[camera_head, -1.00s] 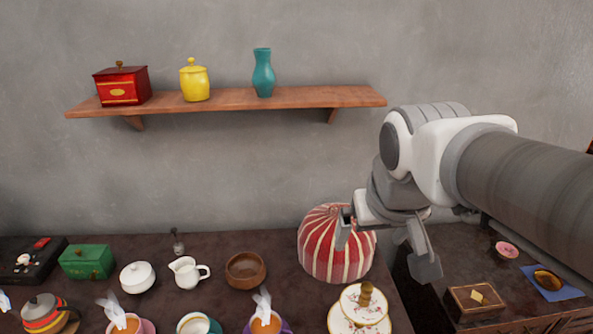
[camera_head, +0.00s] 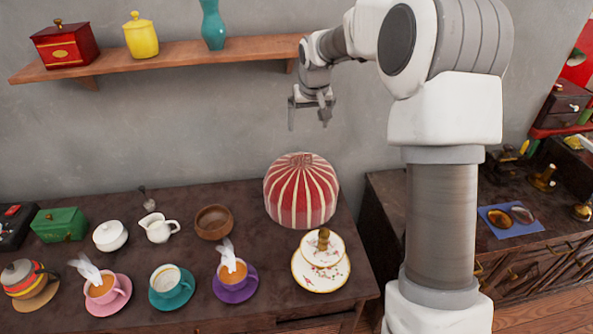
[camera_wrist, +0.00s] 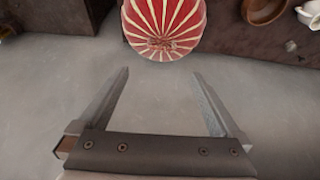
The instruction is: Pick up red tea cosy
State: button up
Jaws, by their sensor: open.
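The red tea cosy (camera_head: 301,191) is a domed, red and cream striped cover standing upright on the dark table, at its back right near the wall. It also shows at the top of the wrist view (camera_wrist: 163,22), beyond the fingertips. My gripper (camera_head: 308,118) is open and empty, in the air above the cosy and apart from it. In the wrist view my gripper (camera_wrist: 158,75) has its two fingers spread wide, with only grey wall showing between them. What the cosy covers, if anything, is hidden.
The dark table (camera_head: 190,318) also holds a tiered cake stand (camera_head: 322,272) in front of the cosy, a wooden bowl (camera_head: 213,222), a white jug (camera_head: 158,228) and several cups. A wooden shelf (camera_head: 180,54) is on the wall. The air around the gripper is clear.

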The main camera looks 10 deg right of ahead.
jog(key=w+f, duration=0.2)
jog(key=p, duration=0.1)
send_near(301, 155)
jog(key=x, duration=0.5)
jog(key=shift+w+d+f, duration=0.1)
jog(key=shift+d, duration=0.25)
jog(key=shift+a+p+x, duration=0.15)
jog(key=shift+p+x, duration=0.15)
jog(key=shift+x, duration=1.05)
jog(key=shift+a+p+x, duration=0.15)
jog(key=shift+p+x, duration=0.1)
jog(key=shift+x, duration=1.1)
grip_shut()
